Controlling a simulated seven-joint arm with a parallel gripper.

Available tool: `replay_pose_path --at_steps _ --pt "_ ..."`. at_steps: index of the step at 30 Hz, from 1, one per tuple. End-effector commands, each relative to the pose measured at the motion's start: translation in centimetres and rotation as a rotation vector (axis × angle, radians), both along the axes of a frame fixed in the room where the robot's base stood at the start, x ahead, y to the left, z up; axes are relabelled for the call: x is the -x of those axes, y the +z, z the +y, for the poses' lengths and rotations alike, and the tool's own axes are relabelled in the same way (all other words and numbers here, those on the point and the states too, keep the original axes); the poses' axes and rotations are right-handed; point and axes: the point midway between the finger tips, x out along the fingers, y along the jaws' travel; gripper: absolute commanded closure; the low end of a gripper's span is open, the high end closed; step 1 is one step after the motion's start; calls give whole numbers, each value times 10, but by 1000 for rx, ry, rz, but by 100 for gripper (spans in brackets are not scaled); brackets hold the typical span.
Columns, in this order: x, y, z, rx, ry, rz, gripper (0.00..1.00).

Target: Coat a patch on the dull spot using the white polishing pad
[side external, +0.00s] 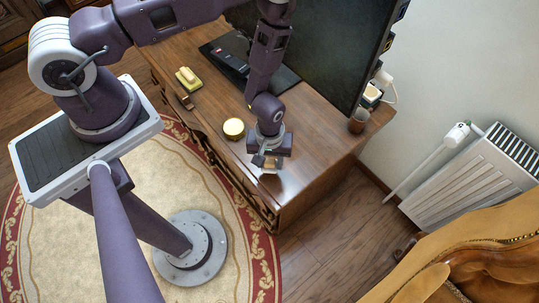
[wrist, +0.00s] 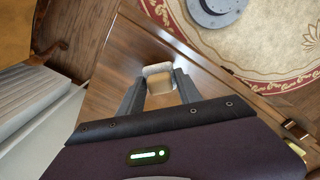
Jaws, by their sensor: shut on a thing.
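My gripper (side external: 267,162) is low over the front right part of the wooden cabinet top (side external: 318,150). It is shut on the white polishing pad (wrist: 157,70), which shows pale with a tan part between the fingers in the wrist view. In the side view only a sliver of the pad (side external: 268,171) shows under the fingers. I cannot tell whether it touches the wood. A paler, hazy patch of wood (side external: 271,186) lies just in front of the gripper; I cannot tell if this is the dull spot, which the pad and gripper may partly hide.
A television (side external: 330,45) and a remote (side external: 230,60) are behind. A brown cup (side external: 358,122) stands at the right back. The cabinet's front edge is close.

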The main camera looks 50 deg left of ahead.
Motion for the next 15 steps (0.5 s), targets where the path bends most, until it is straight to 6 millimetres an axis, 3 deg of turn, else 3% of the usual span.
replay_pose_path --at_steps 11,12,15 --pt "0 -41 0 -1 1 1 91" --pt "-6 -40 0 0 1 -3 96" --pt "-15 -40 0 -1 2 -2 97"
